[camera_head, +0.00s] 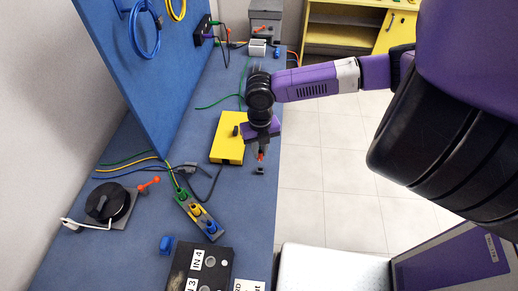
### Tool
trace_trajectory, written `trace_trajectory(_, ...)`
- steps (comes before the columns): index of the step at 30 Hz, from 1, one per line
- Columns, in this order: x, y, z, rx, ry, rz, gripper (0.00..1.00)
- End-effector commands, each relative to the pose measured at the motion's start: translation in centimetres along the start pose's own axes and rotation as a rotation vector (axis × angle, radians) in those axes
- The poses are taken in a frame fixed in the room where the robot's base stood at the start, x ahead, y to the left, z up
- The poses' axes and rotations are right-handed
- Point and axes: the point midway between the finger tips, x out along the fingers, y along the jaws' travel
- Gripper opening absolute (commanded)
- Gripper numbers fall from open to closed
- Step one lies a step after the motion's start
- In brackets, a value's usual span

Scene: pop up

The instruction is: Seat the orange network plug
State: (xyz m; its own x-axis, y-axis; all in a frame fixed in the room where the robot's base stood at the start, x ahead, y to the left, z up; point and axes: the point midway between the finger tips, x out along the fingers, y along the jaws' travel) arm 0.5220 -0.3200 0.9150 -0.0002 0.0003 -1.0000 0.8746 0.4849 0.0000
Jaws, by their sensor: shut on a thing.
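My gripper (261,159) hangs from the purple and black arm near the right edge of the blue bench, just right of the yellow box. It is shut on a small orange piece (261,155), which looks like the orange network plug. Only a little of the plug shows between the dark jaws. A small dark piece (260,171) shows just below it; I cannot tell whether it is a fingertip or a separate part. I cannot make out a matching socket for the plug.
A yellow box (228,148) with a black knob lies beside my gripper. A grey strip with green, yellow and blue plugs (195,211), a black reel (105,203) and a dark labelled panel (198,268) are nearer. A blue upright board (130,70) stands left. Tiled floor is right.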

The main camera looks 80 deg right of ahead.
Motion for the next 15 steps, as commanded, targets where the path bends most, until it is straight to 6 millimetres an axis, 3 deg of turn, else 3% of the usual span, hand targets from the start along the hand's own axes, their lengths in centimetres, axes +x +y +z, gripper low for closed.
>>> trace_trajectory(2,-0.1,0.0,0.0,-0.038,0.000,-0.002,0.00)
trace_trajectory(15,3.8,0.0,0.0,-0.044,0.001,0.000,0.00)
